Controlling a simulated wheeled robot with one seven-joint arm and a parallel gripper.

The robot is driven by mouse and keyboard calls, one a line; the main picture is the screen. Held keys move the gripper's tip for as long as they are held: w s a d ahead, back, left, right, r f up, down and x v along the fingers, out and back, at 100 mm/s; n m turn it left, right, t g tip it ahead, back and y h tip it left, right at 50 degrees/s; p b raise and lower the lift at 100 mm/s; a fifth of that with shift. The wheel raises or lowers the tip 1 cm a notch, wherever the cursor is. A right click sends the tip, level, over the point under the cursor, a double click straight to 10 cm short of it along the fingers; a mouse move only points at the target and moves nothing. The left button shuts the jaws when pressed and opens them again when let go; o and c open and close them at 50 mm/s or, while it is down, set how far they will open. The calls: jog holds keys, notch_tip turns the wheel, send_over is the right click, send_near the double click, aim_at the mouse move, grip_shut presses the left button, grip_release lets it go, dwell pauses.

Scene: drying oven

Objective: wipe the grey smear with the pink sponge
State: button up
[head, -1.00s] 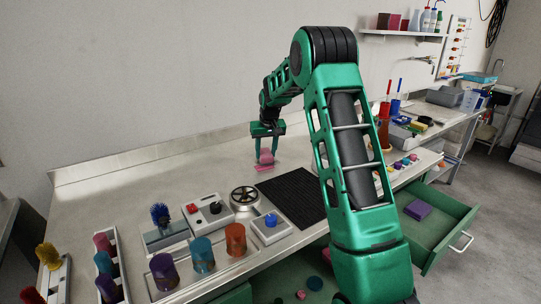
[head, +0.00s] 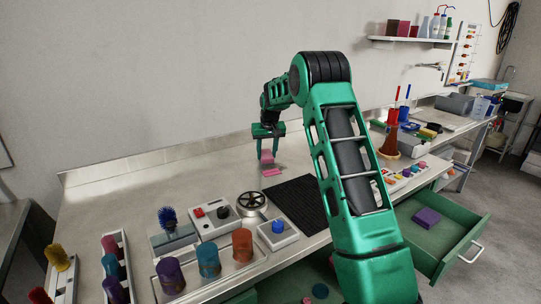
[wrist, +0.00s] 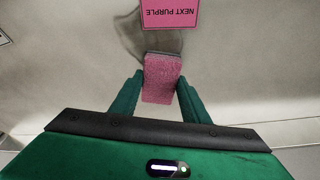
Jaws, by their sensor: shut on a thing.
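My gripper (head: 267,150) is shut on the pink sponge (wrist: 162,78), which shows between the two fingers in the wrist view. In the head view the sponge (head: 266,157) hangs below the fingers over the back of the metal bench. The grey smear (wrist: 132,32) is a dark patch on the bench in the wrist view, at the sponge's far end and partly hidden by the sponge and a pink card. I cannot tell whether the sponge touches the bench. The smear is not clear in the head view.
The pink card (wrist: 170,12) reads "NEXT PURPLE" and lies beside the sponge. A black ribbed mat (head: 298,203), a handwheel (head: 252,202) and switch boxes (head: 216,222) stand nearer the front. A green drawer (head: 440,235) is open at right. The bench's back left is clear.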

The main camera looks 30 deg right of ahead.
aim_at(272, 158)
jog(key=shift+s+d+f, duration=0.15)
jog(key=shift+d, duration=0.2)
jog(key=shift+s+d, duration=0.1)
jog(key=shift+s, duration=3.55)
jog(key=shift+s+d, duration=0.1)
jog(key=shift+s, duration=2.1)
grip_shut()
jog(key=shift+w, duration=1.85)
jog(key=shift+w+a+r, duration=0.1)
jog(key=shift+w+r, duration=0.05)
jog(key=shift+w, duration=1.05)
jog(key=shift+w+a+r, duration=0.1)
jog(key=shift+w+r, duration=0.05)
jog(key=shift+w, duration=1)
jog(key=shift+w, duration=1.8)
jog(key=shift+r, duration=3)
